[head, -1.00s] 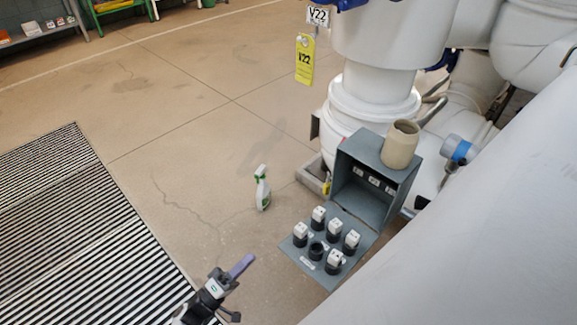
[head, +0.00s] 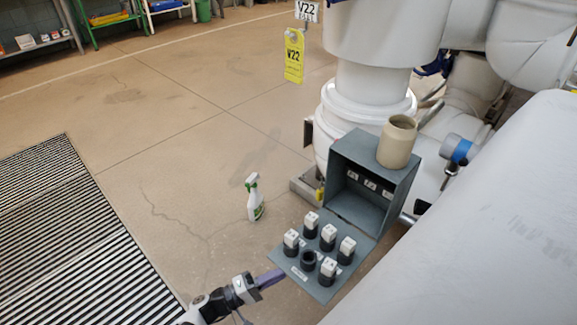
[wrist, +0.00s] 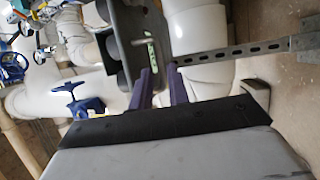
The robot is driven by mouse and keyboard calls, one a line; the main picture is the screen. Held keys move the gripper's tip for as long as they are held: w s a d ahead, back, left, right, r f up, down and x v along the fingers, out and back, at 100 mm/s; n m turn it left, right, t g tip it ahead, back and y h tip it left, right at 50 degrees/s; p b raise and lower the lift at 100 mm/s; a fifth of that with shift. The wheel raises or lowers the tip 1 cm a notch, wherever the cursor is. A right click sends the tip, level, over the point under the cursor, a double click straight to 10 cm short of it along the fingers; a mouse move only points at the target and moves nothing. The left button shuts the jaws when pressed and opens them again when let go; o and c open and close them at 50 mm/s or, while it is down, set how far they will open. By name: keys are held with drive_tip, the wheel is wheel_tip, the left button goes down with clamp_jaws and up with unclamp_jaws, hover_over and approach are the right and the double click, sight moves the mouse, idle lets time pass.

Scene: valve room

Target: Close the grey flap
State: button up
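The grey flap (head: 325,290) hangs lowered from the front of the grey box (head: 375,152), so the box is open. Several dark holders with white tops stand on the flap, and one dark holder (head: 308,260) has no white top. My gripper (head: 279,275) is at the flap's left edge. In the wrist view its two purple fingers (wrist: 160,75) are apart, with their tips at the flap's edge (wrist: 155,30). I cannot tell whether they touch the flap or whether its edge lies between them.
A beige jar (head: 396,143) stands on top of the box. A white and green spray bottle (head: 255,200) stands on the floor to the left. Large white pipes (head: 375,80) are behind the box. A floor grating (head: 70,230) lies at left.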

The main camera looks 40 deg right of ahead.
sight(288, 269)
drive_tip(key=shift+x, duration=2.05)
drive_tip(key=shift+c, duration=0.5)
clamp_jaws()
